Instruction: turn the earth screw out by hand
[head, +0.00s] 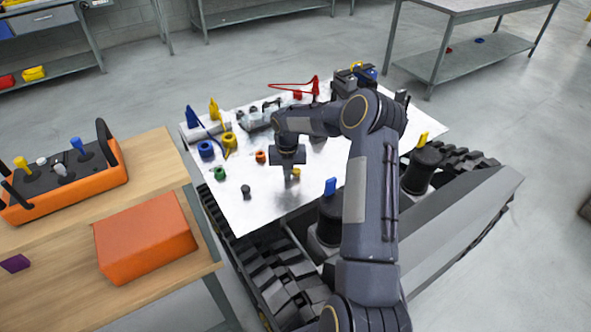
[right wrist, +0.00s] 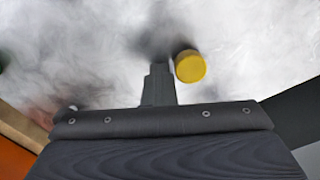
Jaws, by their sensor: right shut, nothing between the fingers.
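My right gripper (head: 288,176) points down over the bright metal deck (head: 262,212) of the tracked carrier. Its fingers are together with nothing between them; in the right wrist view the shut fingers (right wrist: 160,85) show in the middle. A small yellow round-headed piece (head: 297,171) is on the deck just right of the fingertips; in the right wrist view its yellow head (right wrist: 190,66) lies beside the fingers, a little beyond their tips. I cannot tell whether they touch, nor whether this piece is the earth screw. My left gripper is out of view.
A green ring (head: 219,173), a dark knob (head: 246,191), an orange ring (head: 260,156) and a blue ring (head: 206,149) are on the deck to the left. A black post with a blue tab (head: 330,187) stands close to my right arm. A wooden table (head: 150,165) with an orange box (head: 145,236) is at left.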

